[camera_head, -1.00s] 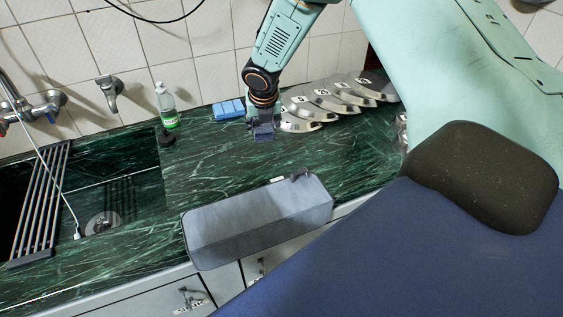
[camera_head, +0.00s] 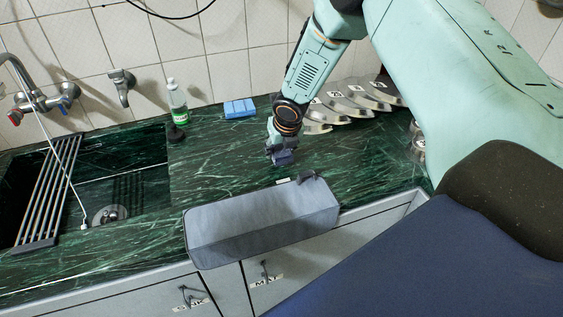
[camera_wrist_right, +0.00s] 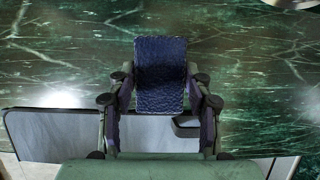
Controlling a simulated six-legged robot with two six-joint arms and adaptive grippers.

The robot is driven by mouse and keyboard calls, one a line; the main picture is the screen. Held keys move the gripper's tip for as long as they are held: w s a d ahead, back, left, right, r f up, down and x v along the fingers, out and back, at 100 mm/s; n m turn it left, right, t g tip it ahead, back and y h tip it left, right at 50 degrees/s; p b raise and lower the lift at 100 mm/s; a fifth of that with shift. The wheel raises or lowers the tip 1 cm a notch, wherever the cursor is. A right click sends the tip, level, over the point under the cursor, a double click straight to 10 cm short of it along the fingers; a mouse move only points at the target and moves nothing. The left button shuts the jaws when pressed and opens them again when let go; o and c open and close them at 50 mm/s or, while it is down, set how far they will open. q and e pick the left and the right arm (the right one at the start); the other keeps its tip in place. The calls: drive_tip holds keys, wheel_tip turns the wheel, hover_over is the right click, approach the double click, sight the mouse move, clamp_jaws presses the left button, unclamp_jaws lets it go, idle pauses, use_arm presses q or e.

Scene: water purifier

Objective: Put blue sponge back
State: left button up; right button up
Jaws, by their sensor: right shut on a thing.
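A dark blue, rough-surfaced block that looks like a sponge (camera_wrist_right: 160,75) is between the fingers of my right gripper (camera_wrist_right: 160,98). In the head view this gripper (camera_head: 280,152) is shut on it over the green marble counter (camera_head: 225,160), behind the grey box. The block shows small and dark there (camera_head: 284,158). A brighter blue sponge-like block (camera_head: 240,108) lies on the counter by the tiled wall, left of the gripper and apart from it. My left gripper is not in view.
A long grey box (camera_head: 262,225) is at the counter's front edge. Several metal pieces with labels (camera_head: 350,106) fan out at the back right. A green-labelled bottle (camera_head: 178,105) stands near the sink (camera_head: 120,185), which has a slatted rack (camera_head: 48,195). The middle counter is clear.

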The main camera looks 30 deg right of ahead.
drive_tip(key=shift+a+f, duration=0.25)
drive_tip(key=shift+f, duration=0.35)
drive_tip(key=shift+s+f+b, duration=0.2)
drive_tip(key=shift+f+b, duration=0.4)
drive_tip(key=shift+f, duration=0.5)
drive_tip(key=shift+w+d+f, duration=0.1)
drive_tip(key=shift+d+f, duration=0.05)
drive_tip(key=shift+d, duration=0.05)
drive_tip(key=shift+w+f, duration=0.1)
drive_tip(key=shift+f, duration=0.05)
drive_tip(key=o, duration=0.8)
drive_tip(key=shift+a, duration=0.15)
drive_tip(key=shift+c, duration=0.2)
drive_tip(key=o, duration=0.3)
drive_tip(key=shift+o, duration=0.7)
